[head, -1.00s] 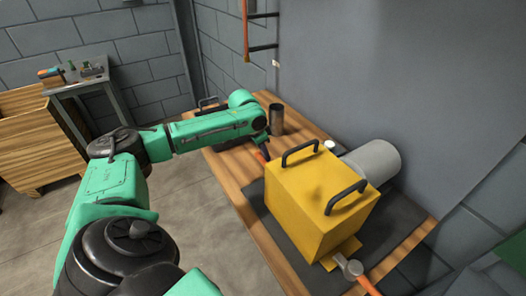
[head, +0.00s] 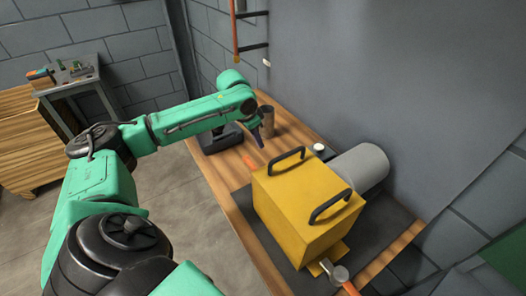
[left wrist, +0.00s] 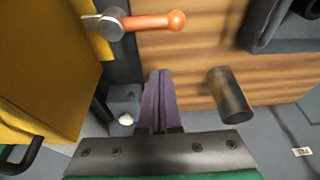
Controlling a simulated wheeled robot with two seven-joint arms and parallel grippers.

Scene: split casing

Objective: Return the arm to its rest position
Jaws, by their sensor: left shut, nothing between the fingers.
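My left arm reaches in from the left in the head view. Its gripper (head: 259,138) hangs above the far part of the wooden workbench (head: 222,178), apart from the casing. In the left wrist view its two purple-grey fingers (left wrist: 158,100) are together with nothing between them. The yellow casing (head: 300,205) with two black handles stands upright on a dark mat (head: 372,236); it also shows at the left of the left wrist view (left wrist: 45,70). My right gripper is not in view.
A dark cylinder (head: 267,122) stands near the gripper; it also shows in the left wrist view (left wrist: 230,95). A hammer (left wrist: 145,22) with an orange handle lies beside the casing. Another hammer (head: 338,274) lies in front. A grey cylinder (head: 360,167) lies behind the casing.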

